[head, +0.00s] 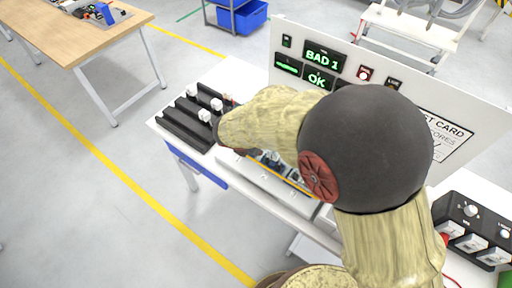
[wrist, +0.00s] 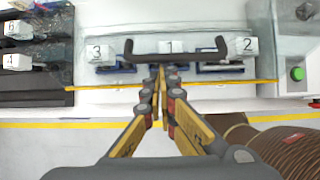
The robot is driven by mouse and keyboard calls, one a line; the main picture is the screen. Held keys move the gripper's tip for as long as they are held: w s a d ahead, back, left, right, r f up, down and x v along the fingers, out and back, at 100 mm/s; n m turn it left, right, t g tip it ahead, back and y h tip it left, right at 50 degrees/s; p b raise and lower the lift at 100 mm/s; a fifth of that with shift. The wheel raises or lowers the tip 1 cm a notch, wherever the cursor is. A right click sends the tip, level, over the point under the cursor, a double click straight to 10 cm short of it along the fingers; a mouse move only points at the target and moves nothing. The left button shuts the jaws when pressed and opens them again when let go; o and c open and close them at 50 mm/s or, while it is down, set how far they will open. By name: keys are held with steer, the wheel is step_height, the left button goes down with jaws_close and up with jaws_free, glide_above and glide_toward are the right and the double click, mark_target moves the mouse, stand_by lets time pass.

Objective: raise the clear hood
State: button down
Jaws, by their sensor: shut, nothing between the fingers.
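The clear hood shows in the wrist view as a see-through cover with a yellow front edge (wrist: 228,83). Its dark bar handle (wrist: 195,57) runs across the upper middle. My gripper (wrist: 159,69) is shut and empty, its fingertips right at the handle's near side, left of its middle. I cannot tell whether they touch it. White blocks marked 3 (wrist: 98,53), 1 (wrist: 170,46) and 2 (wrist: 243,46) show around the handle, seemingly under the hood. In the head view my arm hides my gripper and most of the hood.
A black rack (head: 186,122) with white numbered blocks stands left of the hood. Behind is a white panel (head: 459,98) reading "BAD 1" and "OK". A box with a green button (wrist: 297,74) is at the right in the wrist view. A wooden table (head: 85,40) stands apart.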

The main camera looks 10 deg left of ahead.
steer(key=w+d+r+p, duration=0.1)
steer(key=w+p, duration=0.2)
steer(key=w+d+r+p, duration=0.2)
steer(key=w+p, duration=0.1)
steer(key=w, duration=0.1)
steer(key=w+d+r+p, duration=0.1)
steer(key=w+r+p, duration=0.1)
steer(key=w+p, duration=0.1)
steer(key=shift+w+d+r, duration=0.25)
steer(key=shift+w, duration=0.05)
steer(key=w+d+p, duration=0.2)
steer(key=w, duration=0.4)
steer(key=w+d+f+p, duration=0.1)
steer(key=w+d+p, duration=0.1)
steer(key=w, duration=0.4)
steer(key=shift+d+f+p, duration=0.25)
steer(key=shift+d+p, duration=0.15)
